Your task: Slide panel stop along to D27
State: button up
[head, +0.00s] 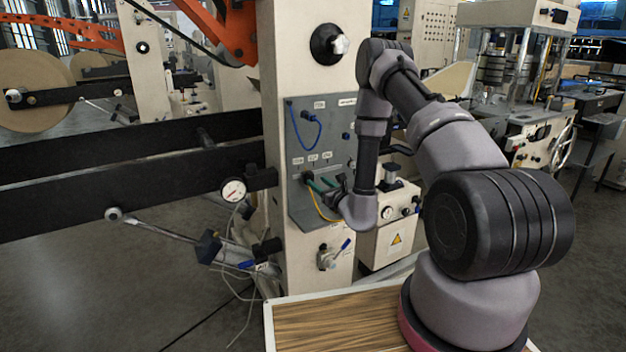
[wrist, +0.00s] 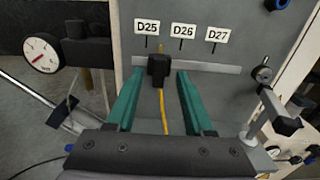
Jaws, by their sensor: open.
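The panel stop (wrist: 158,70) is a small black block on a pale horizontal rail (wrist: 205,68) in the wrist view. A yellow cord (wrist: 164,110) hangs below it. It sits below the labels, just right of D25 (wrist: 147,27) and left of D26 (wrist: 183,31). The D27 label (wrist: 217,35) is further right. My gripper (wrist: 160,76) is open, with one teal finger on each side of the stop and a visible gap on both sides. In the head view, my gripper (head: 320,184) is at the grey panel (head: 300,135); I cannot make out the stop there.
A pressure gauge (wrist: 41,53) on a dark bracket stands left of the panel. A metal lever with a black end (wrist: 285,124) juts out at the right. A blue cable (head: 318,130) loops above. The rail right of the stop looks clear.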

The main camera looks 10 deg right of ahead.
aim_at(312, 177)
jog(key=shift+x, duration=2.3)
grip_shut()
